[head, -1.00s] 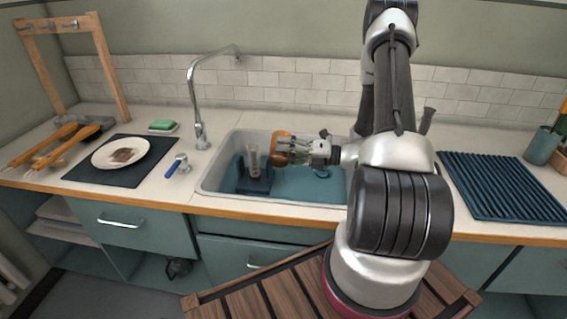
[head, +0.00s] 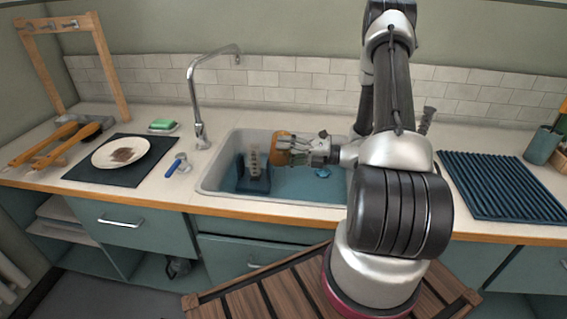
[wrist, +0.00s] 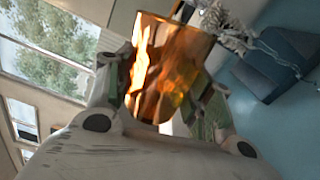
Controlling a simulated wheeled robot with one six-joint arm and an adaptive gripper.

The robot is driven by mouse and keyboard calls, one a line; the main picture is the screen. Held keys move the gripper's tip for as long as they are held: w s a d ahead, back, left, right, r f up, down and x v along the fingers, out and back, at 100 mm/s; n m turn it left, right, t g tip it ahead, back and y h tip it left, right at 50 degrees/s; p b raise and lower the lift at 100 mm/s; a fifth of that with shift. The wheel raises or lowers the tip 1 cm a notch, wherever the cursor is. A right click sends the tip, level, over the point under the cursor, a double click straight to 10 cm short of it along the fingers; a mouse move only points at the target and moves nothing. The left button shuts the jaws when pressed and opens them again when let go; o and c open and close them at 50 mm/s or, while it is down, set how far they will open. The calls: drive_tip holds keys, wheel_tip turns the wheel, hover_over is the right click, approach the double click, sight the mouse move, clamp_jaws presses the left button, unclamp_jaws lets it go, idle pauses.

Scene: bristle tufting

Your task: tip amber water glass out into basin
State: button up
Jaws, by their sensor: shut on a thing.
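The amber water glass (head: 281,148) is held over the grey sink basin (head: 211,184). My gripper (head: 291,148) is shut on it from the right. In the wrist view the amber glass (wrist: 168,72) sits between my gripper's fingers (wrist: 160,92), tilted in the picture. I cannot tell whether water is left in it. The basin has a teal floor with a dark blue block (head: 253,182) at its left.
A chrome faucet (head: 197,95) rises behind the basin's left. A plate (head: 121,152) on a dark mat, a blue-handled brush (head: 178,165) and a green sponge (head: 162,125) are to the left. A ridged blue drying mat (head: 500,187) is on the right.

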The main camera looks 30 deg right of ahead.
drive_tip(key=shift+f+m, duration=0.35)
drive_tip(key=shift+m, duration=0.65)
idle(0.4)
drive_tip(key=shift+w+r+m+p, duration=0.1)
drive_tip(key=shift+r+m+p, duration=0.1)
drive_tip(key=shift+m+p, duration=0.2)
